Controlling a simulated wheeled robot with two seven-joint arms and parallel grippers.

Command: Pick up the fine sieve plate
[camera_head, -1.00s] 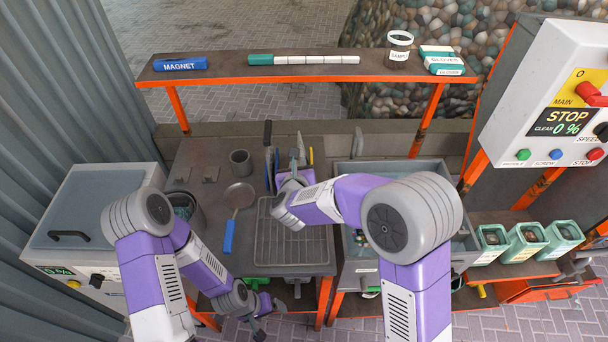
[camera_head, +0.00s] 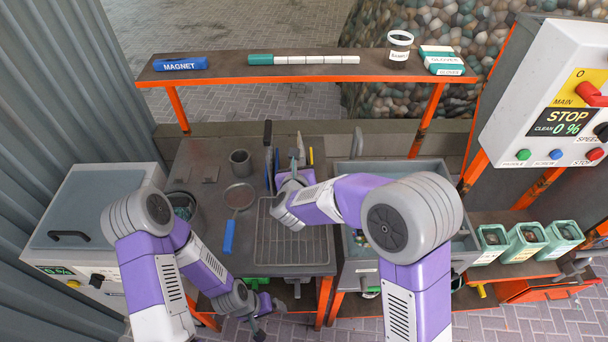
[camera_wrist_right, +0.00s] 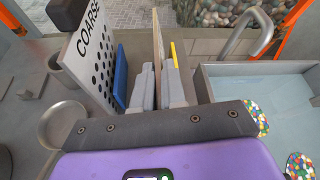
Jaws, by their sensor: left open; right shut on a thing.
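Several thin plates stand on edge in a row at the back of the workbench. In the right wrist view the white plate marked COARSE (camera_wrist_right: 88,55), with round holes, is at the left. Beside it are a blue-edged plate (camera_wrist_right: 121,75), a tan-edged plate (camera_wrist_right: 157,38) and a yellow-edged plate (camera_wrist_right: 173,54). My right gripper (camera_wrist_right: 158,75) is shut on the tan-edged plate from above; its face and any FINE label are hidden. In the head view my right gripper (camera_head: 297,163) is at the plate row. My left gripper (camera_head: 268,318) is open and empty, low in front of the bench.
A wire rack (camera_head: 290,245) is in front. A grey water basin (camera_head: 345,172) is at the right. A shelf (camera_head: 225,71) spans the back.

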